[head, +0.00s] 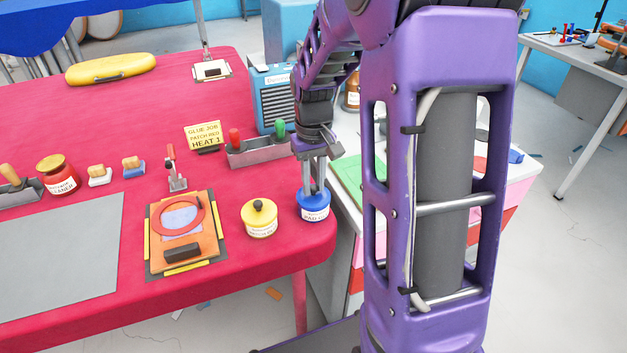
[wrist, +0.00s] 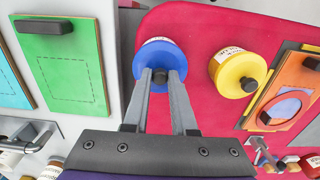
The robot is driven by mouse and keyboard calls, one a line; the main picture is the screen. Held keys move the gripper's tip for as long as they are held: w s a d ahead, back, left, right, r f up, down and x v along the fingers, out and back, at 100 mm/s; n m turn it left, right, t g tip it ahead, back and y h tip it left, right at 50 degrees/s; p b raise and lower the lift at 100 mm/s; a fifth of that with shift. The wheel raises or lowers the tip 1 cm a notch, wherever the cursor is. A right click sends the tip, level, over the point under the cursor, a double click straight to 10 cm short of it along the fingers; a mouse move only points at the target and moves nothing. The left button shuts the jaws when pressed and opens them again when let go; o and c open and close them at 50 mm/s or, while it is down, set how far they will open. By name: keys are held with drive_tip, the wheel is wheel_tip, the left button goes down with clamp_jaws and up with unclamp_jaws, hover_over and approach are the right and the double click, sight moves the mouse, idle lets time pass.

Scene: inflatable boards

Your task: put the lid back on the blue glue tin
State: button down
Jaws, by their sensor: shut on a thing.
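The blue glue tin (head: 313,213) stands upright near the right end of the red table, with a white label round its side. Its blue lid (wrist: 152,57) is over the tin's top, and no gap shows between them; I cannot tell if it is fully seated. My gripper (wrist: 160,77) points down and is shut on the lid's dark knob, which is partly hidden between the fingers. The tin's label shows just past the lid's edge in the wrist view. In the head view the fingers (head: 314,187) hide part of the lid.
A yellow tin (head: 259,221) with a dark knob stands close to the left. An orange board (head: 184,250) with a red ring lies beyond it. A grey tray (head: 258,150) with red and green handles stands behind. The table's edge is close on the right.

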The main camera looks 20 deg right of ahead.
drive_tip(key=shift+c, duration=0.8)
unclamp_jaws()
drive_tip(key=shift+r+p, duration=2.9)
drive_tip(key=shift+r, duration=0.6)
drive_tip(key=shift+c, duration=0.2)
clamp_jaws()
